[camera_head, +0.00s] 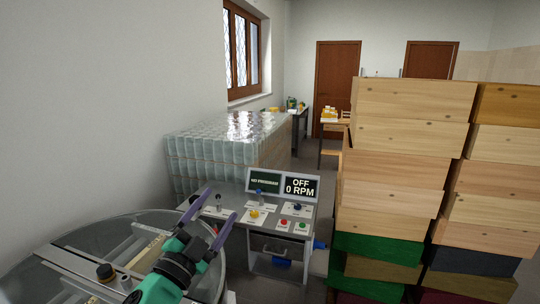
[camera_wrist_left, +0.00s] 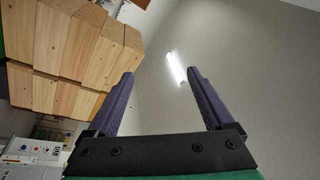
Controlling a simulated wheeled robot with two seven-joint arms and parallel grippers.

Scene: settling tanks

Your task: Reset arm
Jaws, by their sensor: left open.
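My left gripper (camera_head: 212,212) has purple fingers and a green and black wrist. In the head view it is at the lower left, above the round metal tank (camera_head: 75,230) and in front of the control panel (camera_head: 262,212). The fingers are spread wide with nothing between them. In the left wrist view the open fingers (camera_wrist_left: 160,95) point up toward a lit ceiling lamp (camera_wrist_left: 175,67). My right gripper is in neither view.
Tall stacks of wooden boxes (camera_head: 405,150) stand at the right. Pallets of glass jars (camera_head: 225,145) stand behind the panel. The panel's displays read "OFF 0 RPM" and, less clearly, "NO PROGRAM". A plain wall is at the left. A narrow floor aisle leads back toward brown doors (camera_head: 337,80).

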